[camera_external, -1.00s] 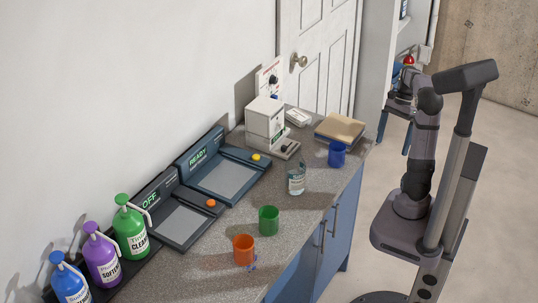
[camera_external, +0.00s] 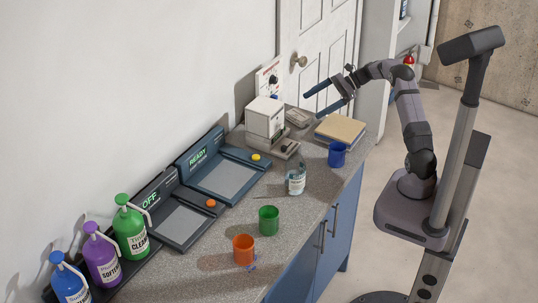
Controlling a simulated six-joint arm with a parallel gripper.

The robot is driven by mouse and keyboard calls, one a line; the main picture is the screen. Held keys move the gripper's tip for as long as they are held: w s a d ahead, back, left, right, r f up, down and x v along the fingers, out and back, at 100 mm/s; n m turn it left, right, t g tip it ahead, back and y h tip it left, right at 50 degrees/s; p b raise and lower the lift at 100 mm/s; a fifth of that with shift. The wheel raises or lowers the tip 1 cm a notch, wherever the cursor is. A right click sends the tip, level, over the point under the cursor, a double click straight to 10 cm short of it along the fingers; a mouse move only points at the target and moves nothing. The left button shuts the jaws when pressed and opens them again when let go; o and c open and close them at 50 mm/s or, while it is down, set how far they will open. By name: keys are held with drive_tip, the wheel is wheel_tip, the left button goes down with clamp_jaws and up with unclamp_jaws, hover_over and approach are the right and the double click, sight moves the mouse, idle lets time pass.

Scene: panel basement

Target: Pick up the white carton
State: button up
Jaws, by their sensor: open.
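A white box-shaped thing (camera_external: 264,115) stands upright near the back of the counter, by the wall. A small flat pale thing (camera_external: 299,117) lies just right of it, in shade. I cannot tell for sure which of them is the white carton. My gripper (camera_external: 314,106) is open and empty, its two dark fingers apart and pointing left. In the picture it overlaps the area just above the flat pale thing. It appears to be above the counter, touching nothing; its exact height is unclear.
A tan-topped stack (camera_external: 340,131) and a blue cup (camera_external: 337,154) are at the counter's right edge. A clear bottle (camera_external: 295,180), green cup (camera_external: 269,220) and orange cup (camera_external: 243,249) stand nearer.

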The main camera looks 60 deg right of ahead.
sight(299, 114)
drive_tip(key=shift+w+d+f+m, duration=0.15)
drive_tip(key=shift+w+f+m, duration=0.25)
drive_tip(key=shift+w+f, duration=0.35)
drive_tip(key=shift+p+x, duration=0.3)
drive_tip(key=shift+x, duration=0.5)
drive_tip(key=shift+f+p+x, duration=0.25)
drive_tip(key=shift+p+x, duration=0.6)
drive_tip(key=shift+x, duration=2)
drive_tip(key=shift+d, duration=0.2)
drive_tip(key=shift+c, duration=0.3)
drive_tip(key=c, duration=0.9)
